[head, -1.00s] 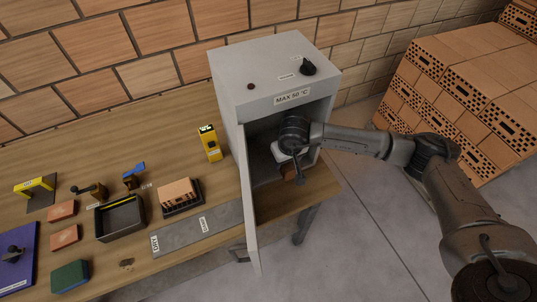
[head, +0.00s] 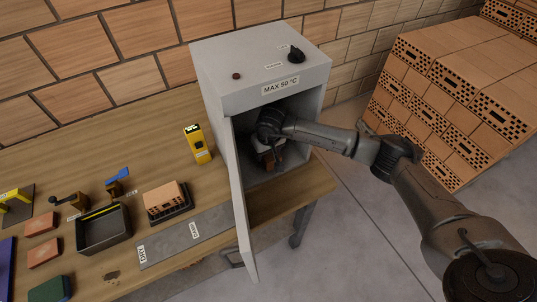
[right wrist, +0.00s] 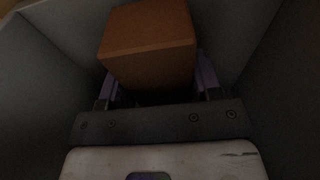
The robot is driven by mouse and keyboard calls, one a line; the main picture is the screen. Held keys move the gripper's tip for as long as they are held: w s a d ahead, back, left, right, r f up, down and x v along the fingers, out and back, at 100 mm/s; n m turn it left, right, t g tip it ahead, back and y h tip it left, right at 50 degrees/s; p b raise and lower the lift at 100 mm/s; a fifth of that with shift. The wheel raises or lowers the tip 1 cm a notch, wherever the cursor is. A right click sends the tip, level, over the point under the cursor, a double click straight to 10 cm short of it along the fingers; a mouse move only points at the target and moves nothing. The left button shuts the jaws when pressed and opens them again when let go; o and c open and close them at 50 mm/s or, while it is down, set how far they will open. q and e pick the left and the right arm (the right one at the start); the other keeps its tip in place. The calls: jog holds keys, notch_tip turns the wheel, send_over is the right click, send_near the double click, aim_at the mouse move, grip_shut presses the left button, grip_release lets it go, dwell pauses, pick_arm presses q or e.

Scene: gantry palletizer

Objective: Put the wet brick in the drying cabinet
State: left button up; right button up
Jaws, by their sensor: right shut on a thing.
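The drying cabinet (head: 212,72) is a grey box marked MAX 50 °C at the back of the table, its door (head: 245,215) standing open towards me. My right gripper (head: 271,152) reaches in through the open front. In the right wrist view, its two fingers (right wrist: 158,92) are shut on the sides of an orange-brown brick (right wrist: 148,42). The brick is inside the cabinet, between the grey walls. In the head view the wrist and cabinet mostly hide it. I cannot tell whether it touches the cabinet floor. My left gripper is out of view.
A perforated brick (head: 166,198) sits on a dark holder left of the door. Stacked bricks (head: 455,85) stand at the right.

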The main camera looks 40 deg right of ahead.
jog(key=shift+w+f, duration=0.15)
jog(key=shift+f, duration=0.45)
jog(key=shift+w+r, duration=0.1)
jog(key=shift+f, duration=0.2)
jog(key=o, duration=1.2)
jog(key=shift+s+a+r+p, duration=0.15)
jog(key=shift+s+r, duration=0.15)
jog(key=shift+r, duration=1.65)
jog(key=shift+s+d+r+p, duration=0.15)
jog(key=shift+s+r, duration=0.1)
jog(key=shift+r, duration=1.7)
jog(key=shift+a, duration=0.1)
